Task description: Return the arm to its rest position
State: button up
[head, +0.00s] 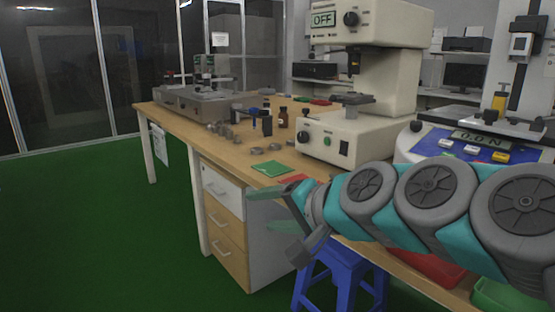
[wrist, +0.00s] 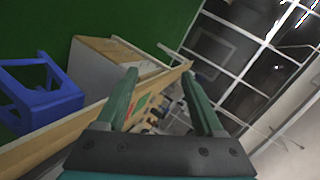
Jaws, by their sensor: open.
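My arm (head: 430,190), grey and teal, reaches in from the right in the head view, in front of the bench's near edge. My gripper (head: 258,222) is at its left end, near the front of the bench and beside the drawer unit. In the wrist view my gripper (wrist: 160,84) shows two teal fingers spread apart with nothing between them. The wrist view is tilted, with the bench lying beyond the fingers. No object is held.
A wooden bench (head: 175,115) carries a large cream tester (head: 350,138), small metal parts and a brown bottle (head: 283,118). A white-and-wood drawer unit (head: 225,213) and a blue stool (head: 340,272) stand below. A blue-and-white machine (head: 430,142) is at right. Green floor at left is clear.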

jog(key=s+d+f+n+g+h, duration=0.25)
jog(key=s+f, duration=0.25)
jog(key=f, duration=0.3)
jog(key=s+d+f+n+g+h, duration=0.1)
jog(key=s+d+f+g+h, duration=0.15)
jog(key=s+f, duration=0.35)
jog(key=s+d+f+n+g+h, duration=0.2)
jog(key=s+d+f+g+h, duration=0.2)
jog(key=s+d+f, duration=0.7)
jog(key=s+g, duration=0.2)
jog(key=s, duration=0.1)
jog(key=shift+s+d, duration=0.25)
jog(key=shift+d, duration=0.05)
